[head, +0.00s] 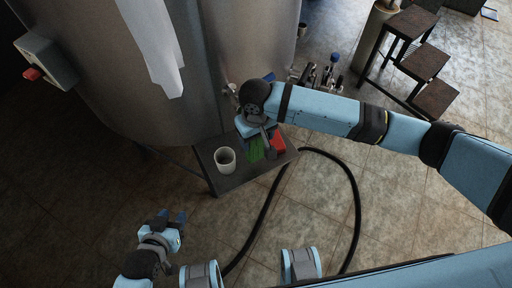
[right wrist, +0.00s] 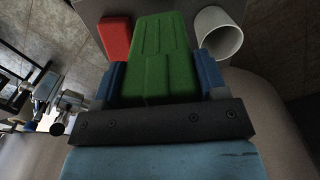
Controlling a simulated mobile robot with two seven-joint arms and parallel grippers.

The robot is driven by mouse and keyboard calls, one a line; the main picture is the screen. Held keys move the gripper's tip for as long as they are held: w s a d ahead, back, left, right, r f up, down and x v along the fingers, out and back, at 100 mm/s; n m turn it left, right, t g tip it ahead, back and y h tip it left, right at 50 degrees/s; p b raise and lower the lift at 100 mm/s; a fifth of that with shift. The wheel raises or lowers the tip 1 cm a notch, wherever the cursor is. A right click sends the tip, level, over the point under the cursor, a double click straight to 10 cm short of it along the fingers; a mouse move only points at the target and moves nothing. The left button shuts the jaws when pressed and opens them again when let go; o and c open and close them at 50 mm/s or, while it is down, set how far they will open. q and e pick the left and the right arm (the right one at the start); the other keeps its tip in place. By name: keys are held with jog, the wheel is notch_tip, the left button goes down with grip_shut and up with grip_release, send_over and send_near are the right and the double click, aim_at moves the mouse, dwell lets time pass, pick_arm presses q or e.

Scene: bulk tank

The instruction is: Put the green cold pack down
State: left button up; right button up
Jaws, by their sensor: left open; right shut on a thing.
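The green cold pack (right wrist: 160,60) is between the two blue fingers of my right gripper (right wrist: 160,82), which is shut on it. In the head view the green cold pack (head: 256,149) shows beneath my right gripper (head: 262,135), over the small dark table (head: 226,183) beside the tank. Whether the pack touches the table top I cannot tell. My left gripper (head: 177,218) is open and empty, low at the left, well away from the table.
A white cup (head: 225,160) stands on the table left of the pack. A red block (head: 278,142) lies right of it. The large metal tank (head: 120,90) rises behind the table. A black hose (head: 355,190) loops over the tiled floor. A step stool (head: 425,60) stands at the back right.

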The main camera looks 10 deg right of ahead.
aim_at(256, 148)
jog(key=shift+f+b, duration=0.3)
jog(key=shift+f, duration=2.4)
jog(key=shift+f, duration=0.1)
jog(key=o, duration=1.1)
